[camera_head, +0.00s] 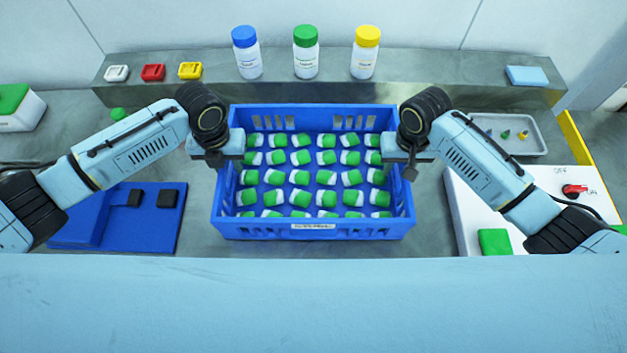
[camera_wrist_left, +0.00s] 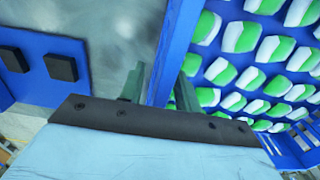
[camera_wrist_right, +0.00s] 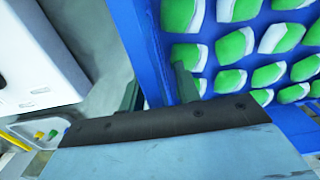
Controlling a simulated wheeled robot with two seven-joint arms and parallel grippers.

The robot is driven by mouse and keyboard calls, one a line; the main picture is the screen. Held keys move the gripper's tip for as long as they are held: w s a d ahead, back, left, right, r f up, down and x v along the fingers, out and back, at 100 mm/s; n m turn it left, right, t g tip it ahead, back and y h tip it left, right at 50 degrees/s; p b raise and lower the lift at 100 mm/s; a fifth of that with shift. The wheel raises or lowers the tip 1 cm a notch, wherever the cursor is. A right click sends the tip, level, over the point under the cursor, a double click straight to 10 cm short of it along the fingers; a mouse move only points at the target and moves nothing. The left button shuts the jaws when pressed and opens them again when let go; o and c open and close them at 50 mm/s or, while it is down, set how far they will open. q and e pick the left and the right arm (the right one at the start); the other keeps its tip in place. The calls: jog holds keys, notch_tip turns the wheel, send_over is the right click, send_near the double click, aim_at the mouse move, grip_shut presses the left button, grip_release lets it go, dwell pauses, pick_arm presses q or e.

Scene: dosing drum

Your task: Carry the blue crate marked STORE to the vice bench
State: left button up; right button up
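The blue crate (camera_head: 314,231) stands in the middle of the head view, level, with rows of green-and-white pieces inside. A white label is on its front; its print is too small to read. My left gripper (camera_head: 217,160) is at the crate's left wall, one finger outside and one inside. In the left wrist view the wall (camera_wrist_left: 176,45) fills the gap between the fingers (camera_wrist_left: 160,92). My right gripper (camera_head: 408,160) holds the right wall the same way. In the right wrist view that wall (camera_wrist_right: 142,40) runs between the fingers (camera_wrist_right: 158,92). The vice bench cannot be made out.
Three bottles with blue (camera_head: 246,55), green (camera_head: 305,55) and yellow (camera_head: 366,55) lids stand on the shelf behind. A blue mat (camera_head: 150,232) lies left of the crate. A white switch box (camera_head: 545,182) and grey tray (camera_head: 535,143) are to the right.

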pick_arm(q)
notch_tip(320, 180, up, 12)
jog(key=shift+f, duration=0.15)
pick_arm(e)
jog(key=shift+r, duration=0.15)
notch_tip(320, 180, up, 12)
jog(key=shift+f, duration=0.1)
dwell(0.4)
jog(key=shift+f, duration=0.1)
dwell(0.4)
